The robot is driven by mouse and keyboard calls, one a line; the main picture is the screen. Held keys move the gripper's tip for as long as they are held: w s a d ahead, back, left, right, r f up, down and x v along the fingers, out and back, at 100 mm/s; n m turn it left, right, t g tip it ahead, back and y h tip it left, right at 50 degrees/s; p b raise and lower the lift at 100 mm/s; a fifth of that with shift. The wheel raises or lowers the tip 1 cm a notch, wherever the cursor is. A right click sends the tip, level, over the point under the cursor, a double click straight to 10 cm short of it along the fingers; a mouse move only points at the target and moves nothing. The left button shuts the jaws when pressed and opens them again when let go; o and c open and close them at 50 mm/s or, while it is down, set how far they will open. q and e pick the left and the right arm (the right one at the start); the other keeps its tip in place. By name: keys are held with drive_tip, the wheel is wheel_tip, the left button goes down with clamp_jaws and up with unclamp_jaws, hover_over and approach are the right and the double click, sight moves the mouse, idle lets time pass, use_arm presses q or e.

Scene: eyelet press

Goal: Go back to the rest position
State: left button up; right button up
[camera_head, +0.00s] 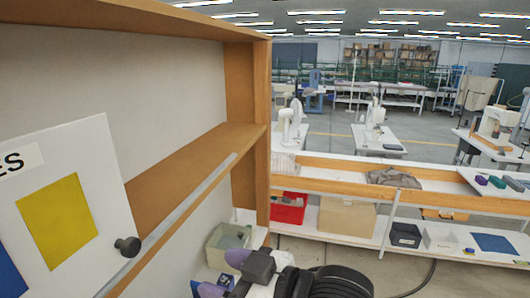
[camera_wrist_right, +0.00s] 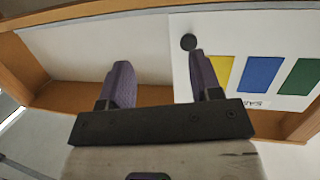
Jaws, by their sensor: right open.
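My right gripper (camera_head: 224,274) is at the bottom centre of the head view, with purple fingers spread and nothing visible between them. In the right wrist view, its fingers (camera_wrist_right: 160,66) are apart and point toward the wooden shelf unit. A white panel (camera_head: 95,145) with a black knob (camera_head: 128,247), yellow and blue patches and a partly cut-off label stands at the left of the head view. In the wrist view, the panel (camera_wrist_right: 183,80) is behind the right fingertip. I cannot tell the distance between them. My left gripper is not in view.
A wooden shelf unit (camera_head: 190,150) fills the left of the head view. A low rack (camera_head: 345,172) holds a red bin (camera_head: 288,208), a cardboard-coloured box (camera_head: 347,217) and a dark box (camera_head: 405,235). A greenish bin (camera_head: 226,243) sits close behind my right gripper. Open floor shows at lower right.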

drive_tip(key=w+d+r+m+t+h, duration=0.25)
drive_tip(key=d+t+h, duration=0.4)
drive_tip(key=d, duration=0.45)
drive_tip(key=s+d+f+m+g+h+p, duration=0.1)
drive_tip(key=s+d+f+m+h+p, duration=0.25)
drive_tip(key=d+f, duration=0.45)
drive_tip(key=s+d+f+m+h+p, duration=0.2)
drive_tip(key=d+f+m+h, duration=0.3)
drive_tip(key=f, duration=0.6)
drive_tip(key=s+d+f+g+p, duration=0.2)
drive_tip(key=s+f+g, duration=0.2)
drive_tip(key=s+f, duration=0.5)
drive_tip(key=s+d+f+g+p, duration=0.2)
drive_tip(key=s+f+g, duration=0.2)
drive_tip(key=s+f, duration=0.5)
drive_tip(key=s, duration=0.5)
drive_tip(key=shift+s+m+y, duration=0.3)
drive_tip(key=shift+y, duration=0.1)
drive_tip(key=shift+r+g, duration=0.1)
drive_tip(key=shift+g, duration=0.15)
